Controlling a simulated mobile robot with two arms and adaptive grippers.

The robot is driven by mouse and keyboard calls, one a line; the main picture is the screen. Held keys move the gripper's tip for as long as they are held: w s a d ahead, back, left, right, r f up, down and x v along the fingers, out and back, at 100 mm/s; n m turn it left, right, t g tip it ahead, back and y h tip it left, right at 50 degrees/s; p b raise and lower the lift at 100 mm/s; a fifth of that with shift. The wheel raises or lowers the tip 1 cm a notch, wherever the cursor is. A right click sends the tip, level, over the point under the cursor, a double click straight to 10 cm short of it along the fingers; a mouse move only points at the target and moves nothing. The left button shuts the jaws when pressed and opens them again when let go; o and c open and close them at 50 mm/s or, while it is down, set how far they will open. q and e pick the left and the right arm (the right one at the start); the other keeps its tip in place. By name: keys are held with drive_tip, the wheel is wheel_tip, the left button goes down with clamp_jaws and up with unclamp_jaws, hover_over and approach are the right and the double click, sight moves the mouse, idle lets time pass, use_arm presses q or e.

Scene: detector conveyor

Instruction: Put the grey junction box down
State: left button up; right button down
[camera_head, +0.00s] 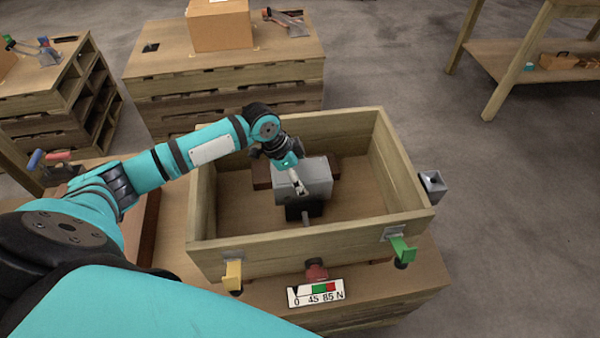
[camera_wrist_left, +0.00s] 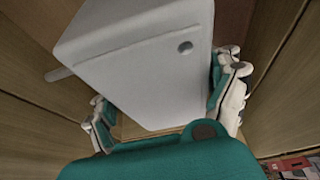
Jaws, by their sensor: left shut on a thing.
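The grey junction box (camera_head: 303,180) is inside the open wooden crate (camera_head: 345,240), near its middle. My left gripper (camera_head: 296,180) reaches into the crate from above and is shut on the box. In the left wrist view the grey box (camera_wrist_left: 140,60) fills the middle, with the fingers of my left gripper (camera_wrist_left: 168,105) on either side of it. I cannot tell whether the box touches the crate floor. My right gripper is not in view.
A dark brown block (camera_head: 262,174) shows beside the box inside the crate. Yellow (camera_head: 233,275) and green (camera_head: 402,249) clips sit on the front wall. A gauge label (camera_head: 316,293) is in front. Bare crate floor shows at right.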

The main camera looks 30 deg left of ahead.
use_arm(q)
drive_tip(key=shift+w+f, duration=0.1)
drive_tip(key=o, duration=1.5)
drive_tip(key=shift+f, duration=0.1)
drive_tip(key=shift+r, duration=0.5)
drive_tip(key=v, duration=1.2)
drive_tip(key=shift+p, duration=0.35)
drive_tip(key=shift+r, duration=0.15)
